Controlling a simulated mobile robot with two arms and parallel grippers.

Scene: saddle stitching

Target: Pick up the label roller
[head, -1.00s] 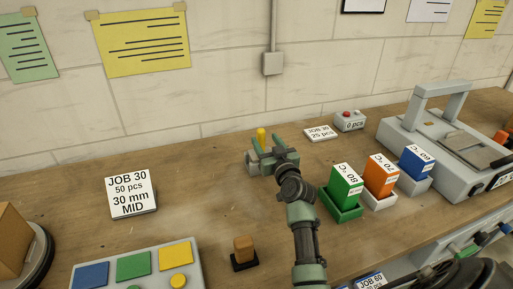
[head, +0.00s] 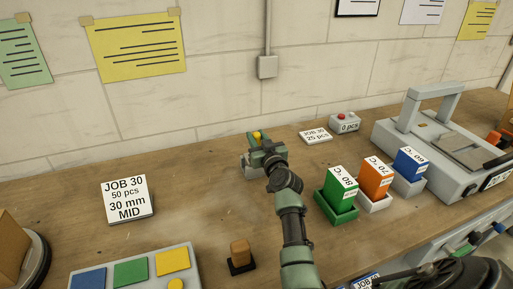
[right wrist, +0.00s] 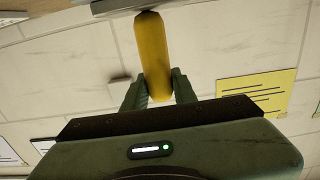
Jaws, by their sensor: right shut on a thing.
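The label roller shows as a yellow handle (head: 257,135) at the back middle of the bench in the head view. In the right wrist view the yellow handle (right wrist: 153,48) stands between my fingers, with a grey piece at its far end. My right gripper (head: 259,142) is shut on this handle; its fingers (right wrist: 158,88) press on both sides of it. A grey block (head: 247,164) shows beside and below the gripper; the arm partly hides it, and I cannot tell whether it belongs to the roller. My left gripper is not in view.
Green (head: 341,184), orange (head: 376,178) and blue (head: 411,163) boxes stand in holders to the right, near a grey machine (head: 385,132). A job sign (head: 127,198) stands left. A brown-knobbed stamp (head: 240,253) is in front. Bench between sign and gripper is clear.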

